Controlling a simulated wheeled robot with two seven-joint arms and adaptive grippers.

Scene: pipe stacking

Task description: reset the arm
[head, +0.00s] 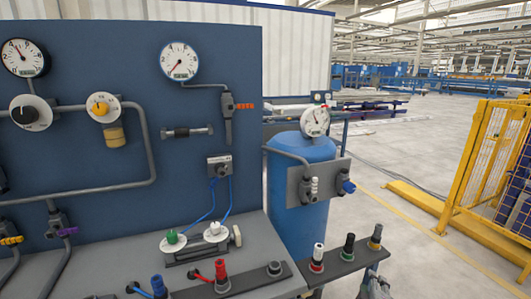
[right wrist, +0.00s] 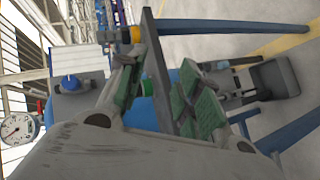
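My right gripper (head: 376,286) shows at the bottom edge of the head view, just below the right end of a dark rack (head: 338,260). In the right wrist view its two green-padded fingers (right wrist: 162,92) are spread apart, with nothing seen gripped. The rack's dark edge (right wrist: 152,50) appears between or beyond the fingers; I cannot tell how close. The rack carries a red-and-white fitting (head: 318,257), a black fitting with a green ring (head: 347,247) and a brownish-yellow fitting (head: 375,237). My left gripper is not in view.
A blue panel (head: 100,130) with gauges, pipes and valves fills the left. A grey ledge (head: 255,245) and a front rack (head: 245,283) with red and blue fittings lie below. A blue tank (head: 300,160) stands behind the right rack. A yellow fence (head: 490,160) is at far right, with open floor before it.

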